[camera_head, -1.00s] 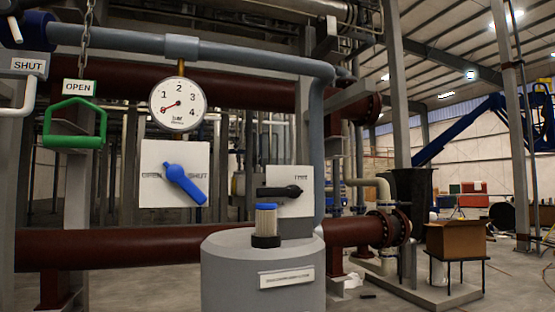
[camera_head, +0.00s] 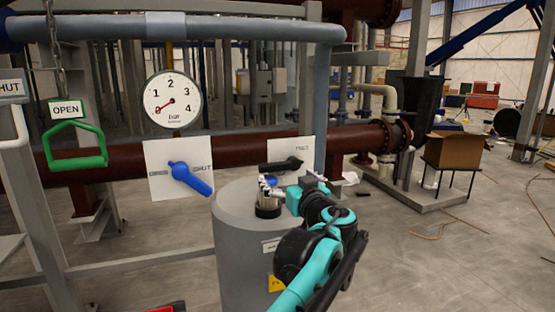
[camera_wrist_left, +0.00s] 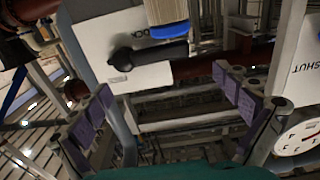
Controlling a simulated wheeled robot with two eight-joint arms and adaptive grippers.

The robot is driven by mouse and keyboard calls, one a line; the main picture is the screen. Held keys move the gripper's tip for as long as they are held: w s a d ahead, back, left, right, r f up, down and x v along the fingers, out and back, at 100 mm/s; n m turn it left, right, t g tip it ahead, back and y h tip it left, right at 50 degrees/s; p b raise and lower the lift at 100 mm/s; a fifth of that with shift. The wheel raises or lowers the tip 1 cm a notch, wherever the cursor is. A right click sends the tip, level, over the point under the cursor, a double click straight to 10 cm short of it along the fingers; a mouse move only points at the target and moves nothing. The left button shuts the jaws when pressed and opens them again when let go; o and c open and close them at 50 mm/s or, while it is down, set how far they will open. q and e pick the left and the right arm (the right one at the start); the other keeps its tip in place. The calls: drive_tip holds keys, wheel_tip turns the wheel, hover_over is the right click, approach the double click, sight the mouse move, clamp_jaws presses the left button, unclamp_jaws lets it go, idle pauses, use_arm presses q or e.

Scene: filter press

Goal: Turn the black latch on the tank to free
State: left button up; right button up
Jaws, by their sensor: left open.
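The black latch (camera_head: 281,165) lies roughly level on a white plate (camera_head: 305,146) behind the top of the grey tank (camera_head: 238,240). Its handle reaches left from its knob. A pale filter with a blue cap stands on the tank, partly hidden by my left gripper (camera_head: 275,189), which is over the tank top in front of the plate. In the left wrist view the picture is roughly upside down. The latch (camera_wrist_left: 150,57) lies above and beyond the left gripper's spread fingers (camera_wrist_left: 165,108), with no contact visible. The jaws are empty. My right gripper is not in view.
A blue valve handle (camera_head: 190,178) on a white plate and a pressure gauge (camera_head: 172,100) are left of the latch. A green handle (camera_head: 76,145) hangs from a chain. Pipes run behind the tank. A cardboard box (camera_head: 455,149) stands at right, with open floor before it.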

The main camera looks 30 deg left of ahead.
sight(276, 167)
use_arm(q)
drive_tip(key=p+x, duration=0.1)
drive_tip(key=x, duration=0.6)
drive_tip(key=shift+d+f, duration=0.1)
drive_tip(key=shift+f, duration=0.05)
drive_tip(key=shift+s+d, duration=0.1)
drive_tip(key=c, duration=1.6)
